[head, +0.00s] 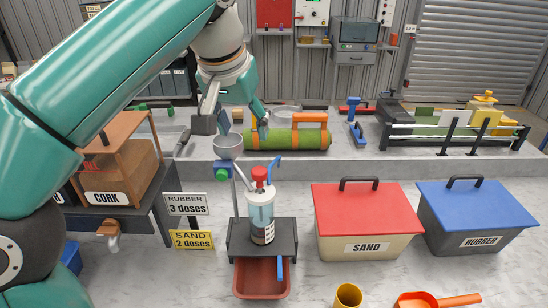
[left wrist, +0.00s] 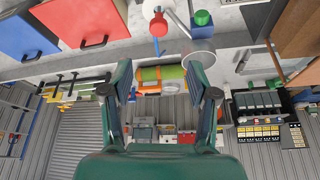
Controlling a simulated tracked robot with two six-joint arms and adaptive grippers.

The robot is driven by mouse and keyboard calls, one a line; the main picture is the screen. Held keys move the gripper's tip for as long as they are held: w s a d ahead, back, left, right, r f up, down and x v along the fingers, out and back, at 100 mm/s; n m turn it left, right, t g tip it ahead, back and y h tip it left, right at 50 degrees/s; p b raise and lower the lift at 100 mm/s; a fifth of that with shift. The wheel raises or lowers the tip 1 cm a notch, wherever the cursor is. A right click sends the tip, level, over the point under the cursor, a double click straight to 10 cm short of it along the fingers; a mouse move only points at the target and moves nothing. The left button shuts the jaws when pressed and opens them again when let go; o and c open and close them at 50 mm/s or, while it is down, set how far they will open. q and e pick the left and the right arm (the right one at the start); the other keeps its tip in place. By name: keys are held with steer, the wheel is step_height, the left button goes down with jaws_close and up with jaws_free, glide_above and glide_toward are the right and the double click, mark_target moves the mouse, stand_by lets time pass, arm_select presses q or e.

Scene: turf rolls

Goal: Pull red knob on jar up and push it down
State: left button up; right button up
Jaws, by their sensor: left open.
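A clear jar (head: 261,214) with a label and pale blue contents stands upright on a small dark stand (head: 283,241). Its red knob (head: 260,176) sits on top, with a blue spout (head: 274,166) beside it. The red knob (left wrist: 158,25) also shows at the top of the left wrist view, beyond the fingertips. My left gripper (head: 233,127) is open and empty, above and behind the jar in the head view, apart from the knob. Its two spread fingers (left wrist: 160,82) show in the left wrist view with nothing held. My right gripper is in neither view.
A grey funnel (head: 228,146) stands close behind the jar. A red tray (head: 261,279) is below the stand. The red-lidded sand bin (head: 364,246) and blue-lidded rubber bin (head: 482,240) stand right; the cork box (head: 106,197) is left. A green turf roll (head: 290,139) lies behind.

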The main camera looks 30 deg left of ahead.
mark_target(259, 171)
arm_select(q)
steer(key=x, duration=0.5)
steer(key=b+x, duration=0.1)
steer(key=x, duration=0.5)
steer(key=b+x, duration=0.1)
steer(key=x, duration=0.5)
steer(key=shift+w+r, duration=0.15)
steer(key=shift+w, duration=0.25)
jaws_close()
